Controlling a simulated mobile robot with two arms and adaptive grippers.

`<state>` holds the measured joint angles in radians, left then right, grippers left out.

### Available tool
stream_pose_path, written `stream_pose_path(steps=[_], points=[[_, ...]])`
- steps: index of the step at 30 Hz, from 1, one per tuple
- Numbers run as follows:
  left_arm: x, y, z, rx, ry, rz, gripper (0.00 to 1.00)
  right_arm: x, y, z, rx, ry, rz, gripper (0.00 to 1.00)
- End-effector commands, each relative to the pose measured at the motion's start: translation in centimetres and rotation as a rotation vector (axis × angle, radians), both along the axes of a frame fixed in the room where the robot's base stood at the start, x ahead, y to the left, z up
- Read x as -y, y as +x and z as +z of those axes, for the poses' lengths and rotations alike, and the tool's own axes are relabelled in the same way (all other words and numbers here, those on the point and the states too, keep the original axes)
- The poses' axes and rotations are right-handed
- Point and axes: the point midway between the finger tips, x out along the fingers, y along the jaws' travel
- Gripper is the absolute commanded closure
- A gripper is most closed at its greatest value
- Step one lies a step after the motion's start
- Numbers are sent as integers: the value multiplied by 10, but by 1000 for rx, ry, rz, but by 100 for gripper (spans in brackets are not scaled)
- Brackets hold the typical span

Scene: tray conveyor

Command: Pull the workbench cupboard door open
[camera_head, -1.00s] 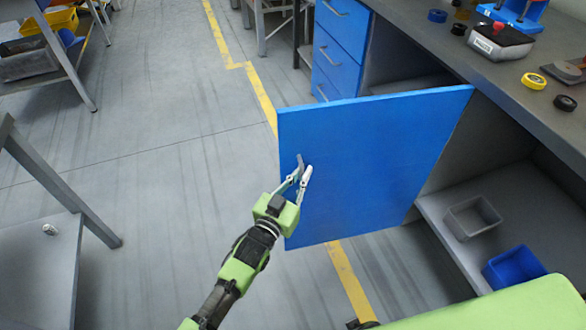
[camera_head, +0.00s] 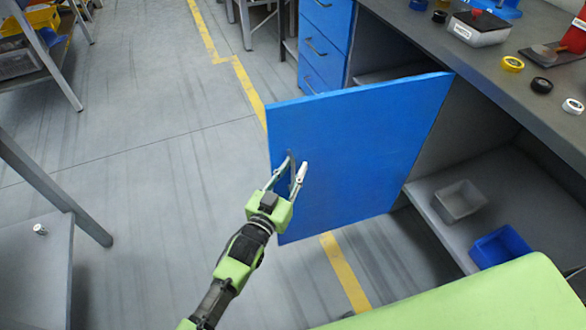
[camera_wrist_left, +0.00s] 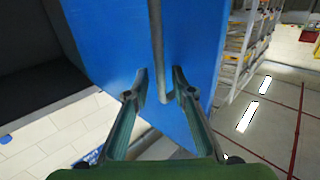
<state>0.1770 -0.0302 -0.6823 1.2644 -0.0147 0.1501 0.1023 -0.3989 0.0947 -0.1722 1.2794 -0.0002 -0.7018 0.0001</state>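The blue cupboard door (camera_head: 355,150) stands swung well out from the workbench, with the cupboard inside (camera_head: 480,175) exposed. My left gripper (camera_head: 297,165) is at the door's outer face near its free edge. In the left wrist view the grey bar handle (camera_wrist_left: 158,45) runs between the two fingertips of my left gripper (camera_wrist_left: 159,85), with a gap on each side. The fingers are spread and hold nothing. The blue door also fills the middle of the left wrist view (camera_wrist_left: 108,45). My right gripper is not in view.
A grey bin (camera_head: 460,201) and a blue bin (camera_head: 500,247) sit on the cupboard's shelf. Blue drawers (camera_head: 325,45) stand beyond the door. A grey table (camera_head: 35,265) is at the left. The floor (camera_head: 150,180) between is clear.

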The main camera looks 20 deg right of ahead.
Motion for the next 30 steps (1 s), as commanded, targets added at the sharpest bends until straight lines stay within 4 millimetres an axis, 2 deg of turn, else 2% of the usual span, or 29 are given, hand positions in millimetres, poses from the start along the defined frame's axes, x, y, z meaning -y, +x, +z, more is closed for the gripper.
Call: stream_pose_path(steps=[5, 8, 21, 30], points=[[-3, -5, 0, 0, 0, 0, 77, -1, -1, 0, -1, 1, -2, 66], [-11, -14, -1, -1, 1, 0, 77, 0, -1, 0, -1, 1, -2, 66], [-66, -80, -1, -1, 2, 1, 77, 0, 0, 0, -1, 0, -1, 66], [-77, -93, 0, 1, -1, 1, 77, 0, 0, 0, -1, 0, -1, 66]])
